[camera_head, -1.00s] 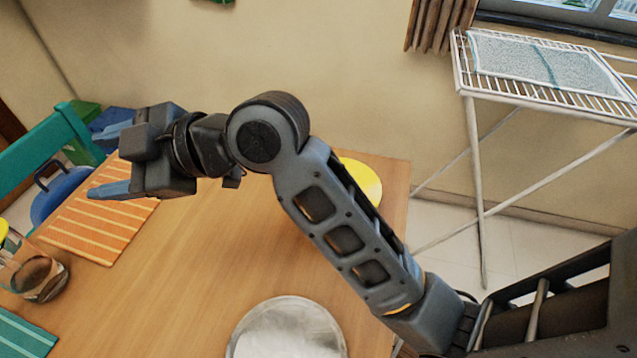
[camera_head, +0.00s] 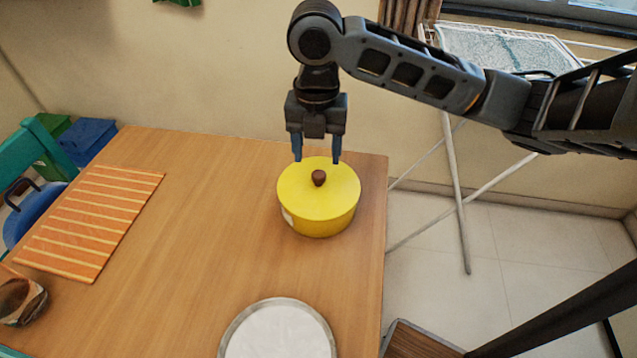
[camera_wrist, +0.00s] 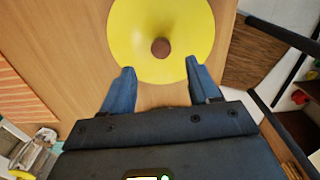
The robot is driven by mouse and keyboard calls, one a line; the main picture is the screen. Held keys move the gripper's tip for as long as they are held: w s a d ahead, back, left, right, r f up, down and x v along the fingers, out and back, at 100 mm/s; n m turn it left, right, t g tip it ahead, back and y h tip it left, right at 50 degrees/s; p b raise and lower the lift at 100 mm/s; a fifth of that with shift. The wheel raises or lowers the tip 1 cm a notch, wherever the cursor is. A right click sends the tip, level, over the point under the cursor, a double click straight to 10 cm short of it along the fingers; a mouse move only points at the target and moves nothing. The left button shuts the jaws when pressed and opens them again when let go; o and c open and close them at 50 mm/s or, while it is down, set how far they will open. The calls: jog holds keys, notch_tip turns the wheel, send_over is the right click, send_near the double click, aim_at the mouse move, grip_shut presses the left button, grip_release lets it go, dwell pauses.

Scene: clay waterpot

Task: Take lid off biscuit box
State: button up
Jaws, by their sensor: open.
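The yellow biscuit box (camera_head: 318,222) stands upright on the wooden table near its right edge. Its round yellow lid (camera_head: 338,186) is on top, with a small brown knob (camera_head: 319,178) in the middle. My gripper (camera_head: 316,161) is open, points down and is empty, by the far side of the lid. In the wrist view my gripper (camera_wrist: 158,80) has its blue fingers spread, and the knob (camera_wrist: 160,47) lies beyond the fingertips, a little above the gap between them. The lid (camera_wrist: 135,25) fills the top middle of that view. I cannot tell the exact height of the fingertips over the lid.
A round metal plate (camera_head: 229,337) is at the table's front. An orange striped mat (camera_head: 92,215) lies at the left, with a brown bowl-like thing (camera_head: 20,300) in front. The table (camera_head: 215,200) is clear between mat and box. A drying rack (camera_head: 455,190) stands at the right.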

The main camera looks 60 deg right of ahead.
aim_at(319, 174)
jog(key=shift+d+f+p, duration=0.15)
jog(key=shift+f, duration=1.65)
jog(key=shift+d+f+p, duration=0.15)
jog(key=shift+f, duration=1.6)
grip_shut()
